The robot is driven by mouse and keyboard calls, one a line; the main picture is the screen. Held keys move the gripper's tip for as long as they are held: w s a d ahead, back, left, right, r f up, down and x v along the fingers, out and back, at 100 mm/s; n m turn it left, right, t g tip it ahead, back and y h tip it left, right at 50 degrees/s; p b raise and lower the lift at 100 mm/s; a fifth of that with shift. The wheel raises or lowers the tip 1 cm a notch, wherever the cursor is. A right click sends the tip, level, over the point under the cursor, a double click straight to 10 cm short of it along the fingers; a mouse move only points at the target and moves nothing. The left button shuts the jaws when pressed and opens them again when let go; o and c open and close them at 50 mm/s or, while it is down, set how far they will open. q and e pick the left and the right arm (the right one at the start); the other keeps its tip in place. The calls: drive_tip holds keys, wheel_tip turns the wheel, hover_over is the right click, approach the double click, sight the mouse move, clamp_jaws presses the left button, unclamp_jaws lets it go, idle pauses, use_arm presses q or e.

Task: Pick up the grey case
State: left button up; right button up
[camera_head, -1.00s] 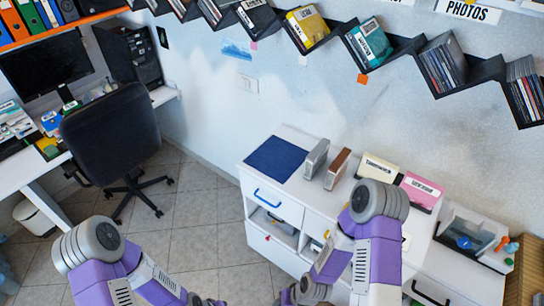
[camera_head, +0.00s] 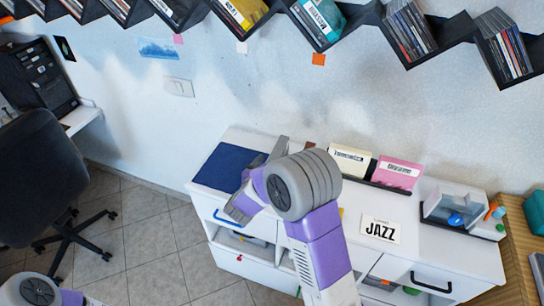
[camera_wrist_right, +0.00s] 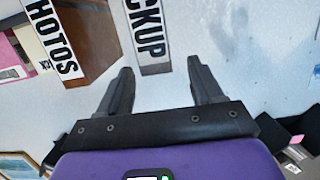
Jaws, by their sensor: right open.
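The grey case (camera_head: 277,148) stands on the white cabinet top, just right of the dark blue mat. It is mostly hidden behind my right arm in the head view, and only its upper part shows. My right gripper (camera_head: 240,196) is in front of the mat, left of and nearer than the case, partly hidden by its own wrist. In the right wrist view its two dark fingers (camera_wrist_right: 160,82) are spread apart with nothing between them. My left gripper is out of view.
The blue mat (camera_head: 222,166) lies bare on the cabinet top (camera_head: 425,235). A brown case (camera_head: 309,146) is mostly hidden behind my arm. Cream (camera_head: 348,160) and pink (camera_head: 397,173) disc boxes stand further right, with a JAZZ card (camera_head: 381,231) in front. Zigzag disc shelves (camera_head: 370,18) hang above.

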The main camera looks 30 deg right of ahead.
sight(276, 153)
drive_tip(key=x, duration=0.3)
drive_tip(key=b+x, duration=0.1)
drive_tip(key=x, duration=0.2)
drive_tip(key=shift+s+d+f, duration=0.1)
drive_tip(key=shift+f, duration=0.15)
drive_tip(key=shift+c, duration=0.3)
clamp_jaws()
